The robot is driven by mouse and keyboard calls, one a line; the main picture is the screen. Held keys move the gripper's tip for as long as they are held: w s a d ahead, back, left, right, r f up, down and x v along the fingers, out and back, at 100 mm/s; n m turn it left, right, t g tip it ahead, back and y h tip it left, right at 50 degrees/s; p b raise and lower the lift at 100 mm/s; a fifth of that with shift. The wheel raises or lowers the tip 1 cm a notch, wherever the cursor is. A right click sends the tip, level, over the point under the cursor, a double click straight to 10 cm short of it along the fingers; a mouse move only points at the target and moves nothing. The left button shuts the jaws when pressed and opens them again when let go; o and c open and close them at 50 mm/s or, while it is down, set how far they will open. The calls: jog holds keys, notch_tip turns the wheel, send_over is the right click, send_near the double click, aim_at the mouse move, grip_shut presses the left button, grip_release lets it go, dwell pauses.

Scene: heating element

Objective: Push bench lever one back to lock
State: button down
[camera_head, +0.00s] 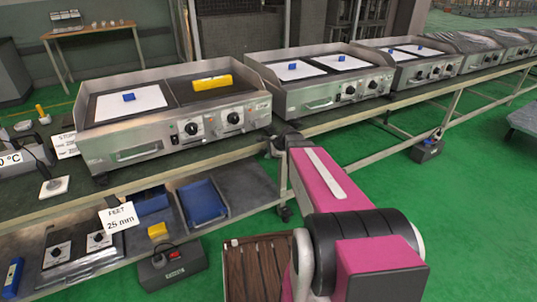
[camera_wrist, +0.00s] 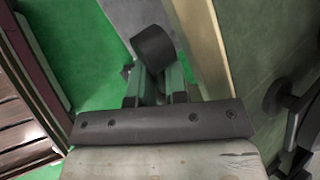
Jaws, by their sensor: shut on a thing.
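My gripper (camera_head: 282,138) reaches the front edge of the near bench, just right of the leftmost griddle; it is small and dark there. In the wrist view my gripper (camera_wrist: 160,82) has its two greenish fingers shut on a dark cylindrical knob, which appears to be the end of bench lever one (camera_wrist: 153,45). The knob sits at the fingertips, and the rest of the lever is hidden. I cannot tell the lever's angle. In the head view the lever cannot be told apart from my gripper.
The bench (camera_head: 225,153) carries a row of steel griddles; the leftmost griddle (camera_head: 170,110) holds a yellow block (camera_head: 212,82). Blue bins (camera_head: 203,203) sit on the lower shelf. A brown slatted pallet (camera_head: 258,268) lies on the floor.

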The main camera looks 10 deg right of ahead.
jog(key=y, duration=0.1)
jog(key=f+m+y, duration=0.1)
jog(key=shift+a+g+y, duration=0.1)
jog(key=shift+g+y, duration=0.2)
jog(key=shift+y, duration=0.1)
jog(key=shift+a+f+m+y, duration=0.2)
jog(key=shift+m+y, duration=0.3)
jog(key=shift+y, duration=0.6)
jog(key=shift+s+a+f+m+g+y, duration=0.15)
jog(key=shift+m+y, duration=0.1)
jog(key=shift+y, duration=0.4)
jog(key=shift+a+m+g+y, duration=0.1)
jog(key=shift+a+m+y, duration=0.15)
jog(key=shift+y, duration=0.35)
jog(key=shift+s+a+f+m+g+y, duration=0.1)
jog(key=shift+m+y, duration=0.2)
jog(key=shift+y, duration=0.35)
jog(key=c, duration=1.4)
grip_release()
jog(key=v, duration=1)
jog(key=shift+s+d, duration=0.2)
jog(key=shift+d, duration=0.2)
